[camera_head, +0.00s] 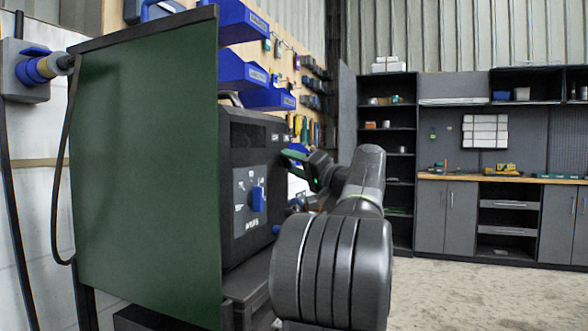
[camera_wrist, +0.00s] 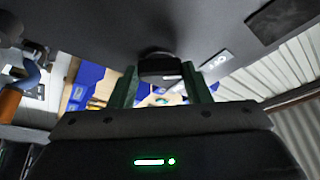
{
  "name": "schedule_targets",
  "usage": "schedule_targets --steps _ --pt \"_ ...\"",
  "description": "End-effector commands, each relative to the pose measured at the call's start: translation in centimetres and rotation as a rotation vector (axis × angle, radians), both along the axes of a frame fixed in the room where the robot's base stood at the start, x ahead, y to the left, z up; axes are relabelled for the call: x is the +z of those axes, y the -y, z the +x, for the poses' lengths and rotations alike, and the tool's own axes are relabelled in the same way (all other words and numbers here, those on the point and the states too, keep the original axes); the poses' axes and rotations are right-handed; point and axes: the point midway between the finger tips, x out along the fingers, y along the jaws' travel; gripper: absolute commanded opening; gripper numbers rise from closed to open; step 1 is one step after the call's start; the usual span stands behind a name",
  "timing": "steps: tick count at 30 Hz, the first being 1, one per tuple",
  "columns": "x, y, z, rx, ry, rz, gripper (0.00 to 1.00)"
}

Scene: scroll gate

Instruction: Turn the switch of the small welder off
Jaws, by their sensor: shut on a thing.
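The small welder (camera_head: 240,150) is a dark box partly hidden behind a green panel (camera_head: 145,170). Its visible face carries a blue knob (camera_head: 257,198). My gripper (camera_head: 290,157) reaches to the welder's right side, away from the blue knob. In the wrist view, my gripper (camera_wrist: 160,78) has two green fingers around a black switch (camera_wrist: 158,66) on a dark surface. A small pale label (camera_wrist: 217,61) is beside the switch. The gripper is shut on the switch; the exact contact and the switch's setting are hard to make out.
The green panel stands close on the left. A plug in a wall socket (camera_head: 32,70) has a hanging cable. Blue bins (camera_head: 240,72) and hanging tools are on the wall behind. Shelves and a workbench (camera_head: 505,178) stand at the back right. The floor (camera_head: 480,290) there is clear.

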Motion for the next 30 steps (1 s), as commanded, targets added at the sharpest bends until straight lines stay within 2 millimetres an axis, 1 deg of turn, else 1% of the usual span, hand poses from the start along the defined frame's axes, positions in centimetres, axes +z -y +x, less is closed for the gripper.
schedule_targets --steps 9,10,11,12,13,23,26,30 --pt "-0.2 0.0 0.0 0.001 -0.001 -0.003 0.21" --pt "-0.2 0.0 0.0 0.001 -0.001 -0.003 0.49" --pt "-0.2 0.0 0.0 0.000 -0.001 -0.003 0.55" --pt "-0.2 0.0 0.0 0.000 -0.001 -0.003 0.63" --pt "-0.2 0.0 0.0 0.000 -0.001 -0.003 0.65" --pt "-0.1 0.3 -0.2 -0.001 0.000 -0.002 0.65" --pt "-0.3 1.1 -0.8 -0.002 -0.002 0.000 0.65" --pt "-0.9 3.2 -2.5 -0.005 -0.002 -0.001 0.65"
